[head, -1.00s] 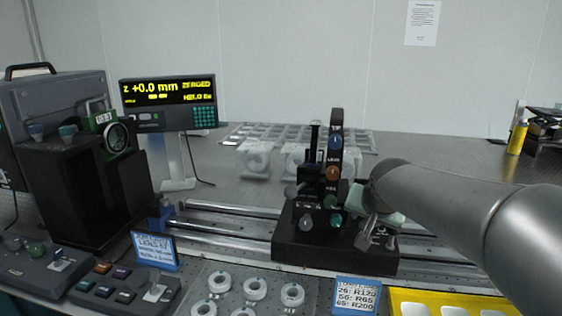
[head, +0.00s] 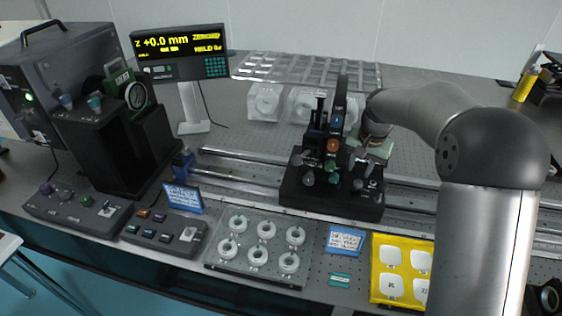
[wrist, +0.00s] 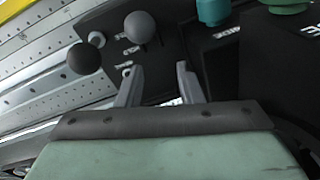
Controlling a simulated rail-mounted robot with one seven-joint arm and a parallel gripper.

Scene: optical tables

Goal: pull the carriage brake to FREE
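The black carriage (head: 335,197) sits on the rails, with knobs and small levers on its upright part and base. In the wrist view, a dark ball knob (wrist: 84,58) and a grey ball knob (wrist: 139,27) stand over the carriage's black surface, beyond my fingers. I cannot tell which is the brake; its lettering is too small to read. My gripper (wrist: 160,74) has its two grey fingers apart, with no object visible between them. In the head view, my gripper (head: 364,158) is over the right side of the carriage, partly hidden by my wrist.
Rails (head: 235,172) run along the table. In front are a tray of white rings (head: 225,265), a yellow tray (head: 374,270) and a blue label card (head: 345,241). A black stand (head: 125,155) and a display (head: 180,52) are at left. Clear blocks (head: 265,101) stand behind.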

